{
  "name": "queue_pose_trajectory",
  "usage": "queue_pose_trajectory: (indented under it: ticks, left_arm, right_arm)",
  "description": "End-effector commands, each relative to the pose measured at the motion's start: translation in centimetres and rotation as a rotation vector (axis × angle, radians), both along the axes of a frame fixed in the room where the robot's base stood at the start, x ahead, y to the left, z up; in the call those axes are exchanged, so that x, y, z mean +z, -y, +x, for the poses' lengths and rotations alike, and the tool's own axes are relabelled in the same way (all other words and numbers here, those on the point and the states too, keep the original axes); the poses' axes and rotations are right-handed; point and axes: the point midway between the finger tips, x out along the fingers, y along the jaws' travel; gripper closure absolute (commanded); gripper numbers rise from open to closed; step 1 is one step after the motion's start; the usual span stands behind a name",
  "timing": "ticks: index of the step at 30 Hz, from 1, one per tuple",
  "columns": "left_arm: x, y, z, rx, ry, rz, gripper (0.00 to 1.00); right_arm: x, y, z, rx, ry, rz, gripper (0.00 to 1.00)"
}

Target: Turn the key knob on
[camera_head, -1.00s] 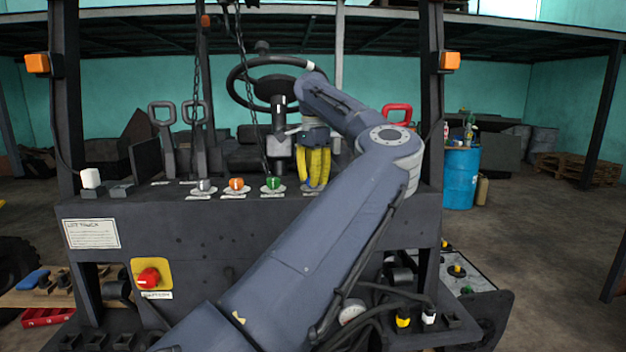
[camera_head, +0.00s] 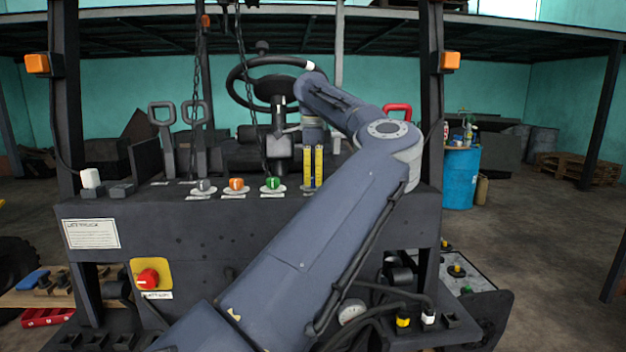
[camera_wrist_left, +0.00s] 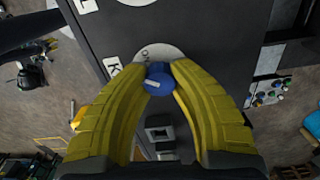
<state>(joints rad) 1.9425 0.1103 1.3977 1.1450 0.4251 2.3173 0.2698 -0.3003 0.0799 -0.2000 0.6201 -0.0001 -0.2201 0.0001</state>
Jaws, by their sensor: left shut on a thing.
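The key knob (camera_wrist_left: 158,80) is a blue round knob with a pale bar on its top. It sits on a light round plate (camera_wrist_left: 160,52) marked "ON" on the dark panel. My left gripper (camera_head: 313,186) points down at the right end of the knob row in the head view, its yellow fingers seen narrow. In the wrist view its fingertips (camera_wrist_left: 160,72) are shut on the blue knob, one on each side. My right gripper is not in view.
Grey (camera_head: 204,186), orange (camera_head: 237,184) and green (camera_head: 273,183) knobs stand left of the gripper on the dark console (camera_head: 180,230). The steering wheel (camera_head: 265,80) and a hanging chain are behind. A red knob on a yellow plate (camera_head: 148,276) is lower left.

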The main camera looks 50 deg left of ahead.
Motion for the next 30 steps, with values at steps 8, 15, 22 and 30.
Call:
queue_pose_trajectory:
  ticks: [8, 15, 22, 30]
  left_arm:
    - [0.06, -0.05, -0.04, -0.236, 0.0, 0.0, 1.0]
    - [0.02, -0.06, -0.04, -0.388, -0.001, 0.0, 1.0]
    - [0.04, -0.07, -0.03, -0.472, -0.001, 0.0, 1.0]
    - [0.05, -0.07, -0.04, -0.506, -0.001, 0.0, 1.0]
  right_arm:
    - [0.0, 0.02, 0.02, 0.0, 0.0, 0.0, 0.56]
    - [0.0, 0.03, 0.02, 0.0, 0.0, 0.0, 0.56]
    - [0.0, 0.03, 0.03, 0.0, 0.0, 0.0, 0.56]
    - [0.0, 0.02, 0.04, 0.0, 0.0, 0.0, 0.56]
